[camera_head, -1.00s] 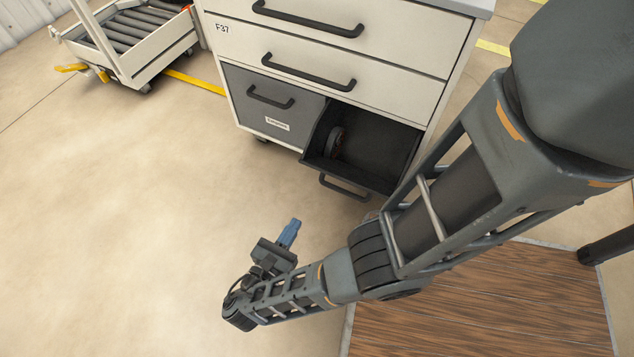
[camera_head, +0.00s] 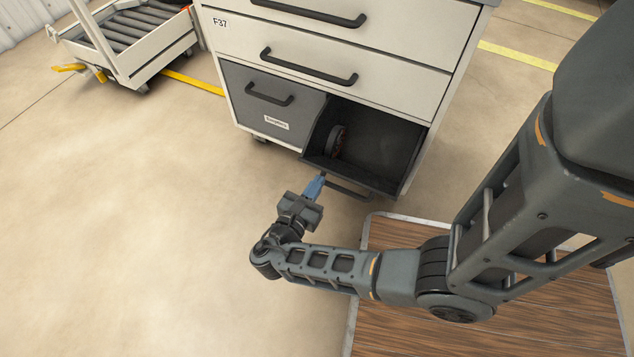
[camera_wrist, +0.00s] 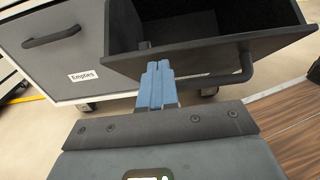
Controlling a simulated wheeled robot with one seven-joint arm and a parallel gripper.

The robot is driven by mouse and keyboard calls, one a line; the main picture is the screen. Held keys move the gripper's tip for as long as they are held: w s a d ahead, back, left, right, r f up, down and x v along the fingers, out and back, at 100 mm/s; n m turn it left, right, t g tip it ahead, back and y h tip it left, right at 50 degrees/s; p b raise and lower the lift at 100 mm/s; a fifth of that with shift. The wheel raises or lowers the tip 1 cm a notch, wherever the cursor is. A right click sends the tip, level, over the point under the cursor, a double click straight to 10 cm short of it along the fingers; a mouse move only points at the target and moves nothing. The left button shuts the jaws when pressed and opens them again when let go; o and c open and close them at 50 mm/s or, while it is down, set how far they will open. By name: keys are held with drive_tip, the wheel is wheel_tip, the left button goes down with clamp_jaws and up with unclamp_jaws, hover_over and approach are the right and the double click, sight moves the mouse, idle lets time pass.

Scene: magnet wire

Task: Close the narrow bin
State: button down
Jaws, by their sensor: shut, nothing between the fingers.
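The narrow bin (camera_head: 385,158) is the dark tilt-out bin at the lower right of the cabinet. It is tipped open, with a dark roll-like item (camera_head: 337,141) inside at its left. Its front panel and bar handle (camera_head: 347,190) face out and down. My gripper (camera_head: 316,184) is shut and empty, its blue fingertips close to the left end of the handle. In the wrist view the bin (camera_wrist: 215,52) fills the top, and the shut fingers (camera_wrist: 158,72) point at its front panel. I cannot tell whether they touch it.
The white cabinet (camera_head: 385,75) has drawers above. A closed bin labelled Empties (camera_head: 265,104) sits to the left of the open one. A roller cart (camera_head: 130,40) stands at the back left. A brown wood-grain platform (camera_head: 400,320) lies at the lower right. The floor at left is clear.

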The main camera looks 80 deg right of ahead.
drive_tip(key=shift+s+d+r, duration=0.1)
drive_tip(key=shift+d+r, duration=0.15)
drive_tip(key=shift+d, duration=0.05)
drive_tip(key=shift+r, duration=0.1)
drive_tip(key=d+r+y+p, duration=0.1)
drive_tip(key=d+r+p, duration=0.1)
drive_tip(key=p, duration=0.2)
drive_tip(key=s+d+r+y+p, duration=0.1)
drive_tip(key=d+r+p, duration=0.1)
drive_tip(key=p, duration=0.3)
drive_tip(key=d+r+y+p, duration=0.1)
drive_tip(key=d+r+p, duration=0.1)
drive_tip(key=p, duration=0.3)
drive_tip(key=shift+s+d+r+t, duration=0.25)
drive_tip(key=shift+s+d+t, duration=0.05)
drive_tip(key=shift+s+d, duration=0.1)
drive_tip(key=s+d+r+y+p, duration=0.2)
drive_tip(key=d+p, duration=0.4)
drive_tip(key=d, duration=0.2)
drive_tip(key=shift+d+r+t+y, duration=0.15)
drive_tip(key=shift+r+t+y, duration=0.15)
